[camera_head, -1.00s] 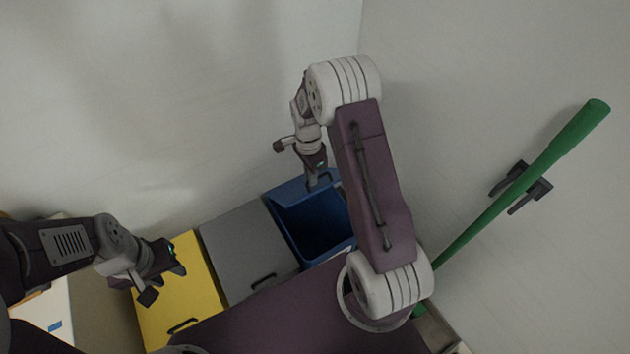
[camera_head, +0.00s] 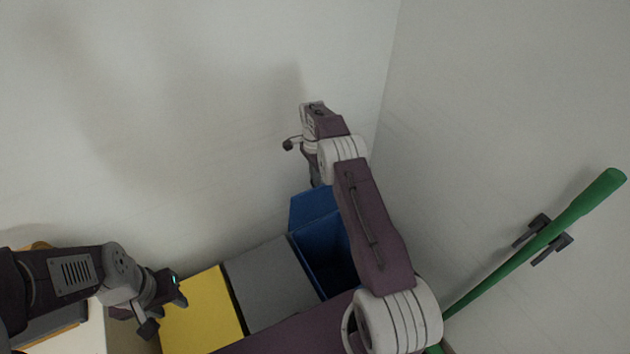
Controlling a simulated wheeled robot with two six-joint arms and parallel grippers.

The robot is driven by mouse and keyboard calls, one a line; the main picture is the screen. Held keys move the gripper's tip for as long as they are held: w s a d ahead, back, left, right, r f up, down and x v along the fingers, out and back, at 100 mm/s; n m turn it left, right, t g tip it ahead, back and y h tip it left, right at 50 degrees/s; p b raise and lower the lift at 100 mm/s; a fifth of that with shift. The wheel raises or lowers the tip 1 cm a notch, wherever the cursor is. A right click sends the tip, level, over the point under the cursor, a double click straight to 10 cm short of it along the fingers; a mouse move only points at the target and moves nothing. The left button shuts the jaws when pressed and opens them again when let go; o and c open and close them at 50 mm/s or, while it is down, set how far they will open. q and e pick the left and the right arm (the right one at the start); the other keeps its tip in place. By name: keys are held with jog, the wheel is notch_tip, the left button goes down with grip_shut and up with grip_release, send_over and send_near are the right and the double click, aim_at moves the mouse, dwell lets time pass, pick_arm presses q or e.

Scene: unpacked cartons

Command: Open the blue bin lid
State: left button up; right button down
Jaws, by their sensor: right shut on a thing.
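The blue bin (camera_head: 328,262) stands at the right end of a row of bins, and its dark blue interior shows. Its blue lid (camera_head: 311,208) is raised at the back, tilted up toward the wall. My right gripper (camera_head: 316,182) is at the top edge of the lid and shut on it; its fingertips are partly hidden by my own arm. My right arm also covers the right side of the bin. My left gripper (camera_head: 182,300) is over the yellow bin, apart from the blue one; its fingers look spread and empty.
A grey-lidded bin (camera_head: 270,283) and a yellow-lidded bin (camera_head: 205,315) stand left of the blue bin, both shut. A green pole (camera_head: 535,246) rests in a dark wall holder (camera_head: 543,238) on the right. Walls close off the back and right.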

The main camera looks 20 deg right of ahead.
jog(key=shift+w+a+f, duration=0.1)
jog(key=shift+w+f, duration=0.05)
jog(key=shift+f, duration=0.1)
dwell(0.3)
jog(key=c, duration=1.5)
grip_release()
notch_tip(320, 180, up, 9)
jog(key=p, duration=0.2)
jog(key=shift+w, duration=0.45)
